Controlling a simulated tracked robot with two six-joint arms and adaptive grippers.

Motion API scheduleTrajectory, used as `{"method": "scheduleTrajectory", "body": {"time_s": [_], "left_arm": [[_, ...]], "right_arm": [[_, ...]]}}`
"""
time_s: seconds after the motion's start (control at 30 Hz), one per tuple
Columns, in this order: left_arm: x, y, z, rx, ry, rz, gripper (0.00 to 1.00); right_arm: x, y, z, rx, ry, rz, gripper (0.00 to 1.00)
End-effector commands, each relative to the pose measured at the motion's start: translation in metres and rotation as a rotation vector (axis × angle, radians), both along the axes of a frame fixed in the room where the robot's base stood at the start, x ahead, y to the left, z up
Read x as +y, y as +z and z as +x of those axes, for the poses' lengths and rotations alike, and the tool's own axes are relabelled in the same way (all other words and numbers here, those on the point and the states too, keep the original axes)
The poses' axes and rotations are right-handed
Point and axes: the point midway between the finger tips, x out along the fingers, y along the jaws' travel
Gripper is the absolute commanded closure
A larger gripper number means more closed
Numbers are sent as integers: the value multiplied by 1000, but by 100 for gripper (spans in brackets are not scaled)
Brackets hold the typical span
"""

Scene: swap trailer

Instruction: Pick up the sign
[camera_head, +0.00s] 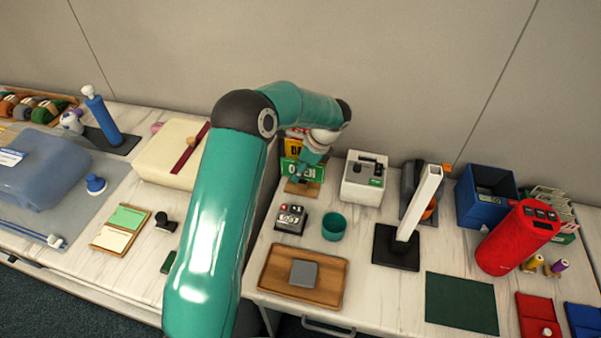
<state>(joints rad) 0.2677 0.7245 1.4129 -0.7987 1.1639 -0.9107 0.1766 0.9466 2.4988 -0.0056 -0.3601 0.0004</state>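A small green sign with white lettering that seems to read "OPEN" (300,170) stands on a wooden base (302,187) at the back of the counter. A yellow-orange panel with dark lettering (294,147) shows just above it. My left gripper (310,165) reaches down at the right part of the sign, its teal fingers overlapping it. The gripper is small and partly hidden by my own arm, so I cannot tell whether it touches or grips the sign. My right gripper is not in view.
A white box device (364,184) stands right of the sign. A small device with buttons (291,219) and a teal cup (334,227) stand in front. A wooden tray (270,282) lies nearer. A white post on a black base (396,250) stands further right. The wall rises close behind.

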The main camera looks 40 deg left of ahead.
Motion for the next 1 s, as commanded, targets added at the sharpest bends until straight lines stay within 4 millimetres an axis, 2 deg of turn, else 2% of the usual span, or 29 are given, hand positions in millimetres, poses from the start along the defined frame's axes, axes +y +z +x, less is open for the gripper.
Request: {"method": "scheduleTrajectory", "body": {"time_s": [0.4,0.6,0.63,1.0], "left_arm": [[0,-2,0,1,0,0,65],[1,-2,-1,0,1,0,98],[1,-2,-1,0,1,0,100],[1,-1,-1,0,2,0,100]], "right_arm": [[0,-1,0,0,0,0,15],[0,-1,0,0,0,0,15],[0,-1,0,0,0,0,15],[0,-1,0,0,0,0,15]]}}
